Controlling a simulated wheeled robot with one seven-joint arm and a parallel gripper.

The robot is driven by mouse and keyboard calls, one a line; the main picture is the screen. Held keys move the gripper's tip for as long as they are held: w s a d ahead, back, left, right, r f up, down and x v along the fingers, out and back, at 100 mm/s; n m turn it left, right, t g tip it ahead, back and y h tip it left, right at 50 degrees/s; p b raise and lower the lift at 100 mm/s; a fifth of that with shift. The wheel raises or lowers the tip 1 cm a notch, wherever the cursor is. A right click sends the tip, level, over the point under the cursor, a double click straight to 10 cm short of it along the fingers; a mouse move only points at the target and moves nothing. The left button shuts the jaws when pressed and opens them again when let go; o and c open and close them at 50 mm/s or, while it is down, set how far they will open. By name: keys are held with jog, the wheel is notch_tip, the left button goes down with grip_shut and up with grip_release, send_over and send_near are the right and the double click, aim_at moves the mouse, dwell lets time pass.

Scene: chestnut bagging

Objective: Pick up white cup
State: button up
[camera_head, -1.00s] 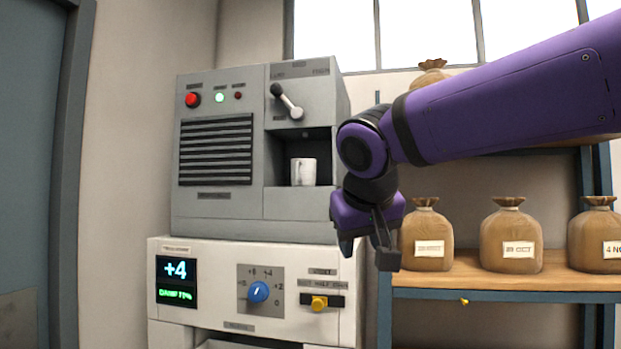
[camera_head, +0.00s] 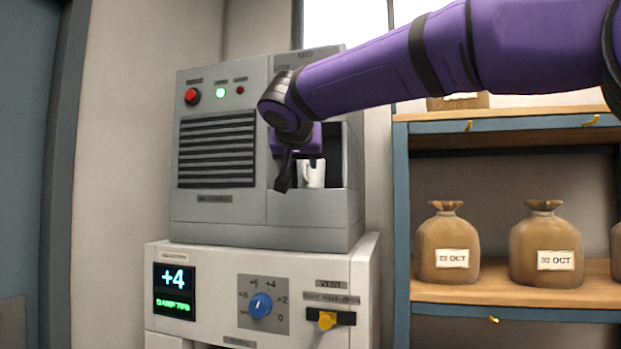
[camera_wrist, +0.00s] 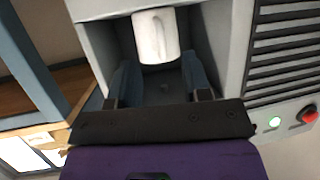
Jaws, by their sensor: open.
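The white cup (camera_head: 313,174) stands upright in the recess of the grey machine (camera_head: 240,222). My gripper (camera_head: 297,184) is at the front of this recess in the head view, and it partly covers the cup's left side. In the wrist view the white cup (camera_wrist: 156,37) is just beyond the fingertips, with its handle turned toward the camera. My gripper (camera_wrist: 158,75) shows there with two fingers apart, one to each side of the cup's line. Nothing is between the fingers, and contact with the cup is not visible.
The recess walls stand close around the fingers. Below the grey machine is a white unit (camera_head: 205,340) with a display, a blue dial (camera_head: 261,305) and a yellow knob (camera_head: 327,320). A wooden shelf (camera_head: 480,289) with brown sacks (camera_head: 447,245) stands to the right.

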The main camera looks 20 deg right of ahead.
aim_at(304, 167)
jog(key=shift+r+x, duration=0.25)
jog(key=shift+x, duration=1.25)
jog(key=shift+r+x, duration=0.2)
jog(key=shift+x, duration=1.3)
jog(key=shift+w, duration=0.15)
jog(key=shift+c, duration=0.4)
grip_shut()
